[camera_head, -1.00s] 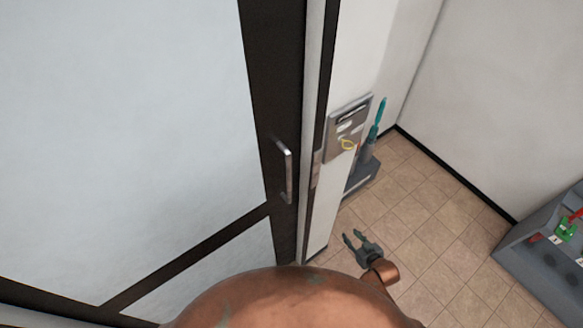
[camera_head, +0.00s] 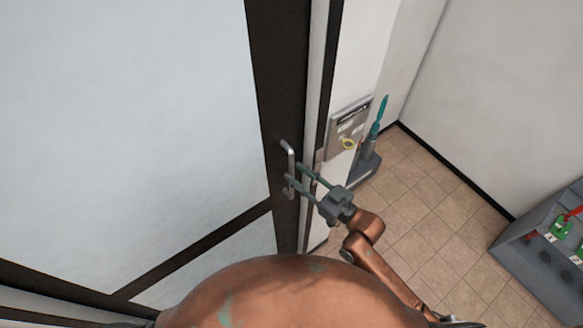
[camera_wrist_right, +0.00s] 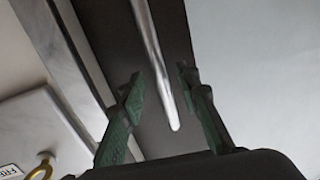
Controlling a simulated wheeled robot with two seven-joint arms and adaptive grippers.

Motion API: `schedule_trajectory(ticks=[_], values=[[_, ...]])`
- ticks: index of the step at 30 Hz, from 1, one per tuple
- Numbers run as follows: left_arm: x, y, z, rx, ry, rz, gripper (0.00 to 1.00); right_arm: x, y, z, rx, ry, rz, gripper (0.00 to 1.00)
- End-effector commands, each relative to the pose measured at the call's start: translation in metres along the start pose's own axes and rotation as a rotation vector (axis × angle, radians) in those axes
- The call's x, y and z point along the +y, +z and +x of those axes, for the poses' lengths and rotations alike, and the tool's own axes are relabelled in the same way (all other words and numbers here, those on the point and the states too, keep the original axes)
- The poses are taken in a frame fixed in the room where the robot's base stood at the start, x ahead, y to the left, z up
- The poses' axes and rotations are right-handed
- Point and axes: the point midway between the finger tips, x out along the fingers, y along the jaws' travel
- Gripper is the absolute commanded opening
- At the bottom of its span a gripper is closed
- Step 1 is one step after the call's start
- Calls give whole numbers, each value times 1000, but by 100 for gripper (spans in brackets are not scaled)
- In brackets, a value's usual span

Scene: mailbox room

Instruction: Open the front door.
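The front door (camera_head: 140,120) fills the left of the head view, with pale panels and a dark frame; it looks shut. Its silver bar handle (camera_head: 289,163) is upright on the dark frame near the door's right edge. My right gripper (camera_head: 296,178) is at the handle's lower part, fingers pointing left toward it. In the right wrist view the green fingers (camera_wrist_right: 158,95) are apart, and the handle (camera_wrist_right: 158,60) runs into the gap between them. The right gripper is open; contact with the handle cannot be told. My left gripper is not in view.
A metal wall box (camera_head: 349,128) with a yellow ring is mounted right of the door. A grey holder (camera_head: 365,168) with a teal-handled tool stands below it. A grey unit (camera_head: 540,235) with red and green items is at far right. Tiled floor (camera_head: 430,210) between is clear.

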Motion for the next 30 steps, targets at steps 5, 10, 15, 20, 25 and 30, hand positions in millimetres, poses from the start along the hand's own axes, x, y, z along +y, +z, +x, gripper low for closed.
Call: schedule_trajectory(ticks=[5,10,15,20,25,30], values=[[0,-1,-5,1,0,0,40,0,0,22,-1,0,0,30],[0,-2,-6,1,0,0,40,0,1,29,-2,0,0,30],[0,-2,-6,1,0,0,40,0,1,29,-2,0,-1,30],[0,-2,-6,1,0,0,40,0,1,29,-2,0,-1,22],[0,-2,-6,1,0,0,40,0,1,28,-2,1,-1,11],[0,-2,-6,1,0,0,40,0,1,28,-2,1,-1,0]])
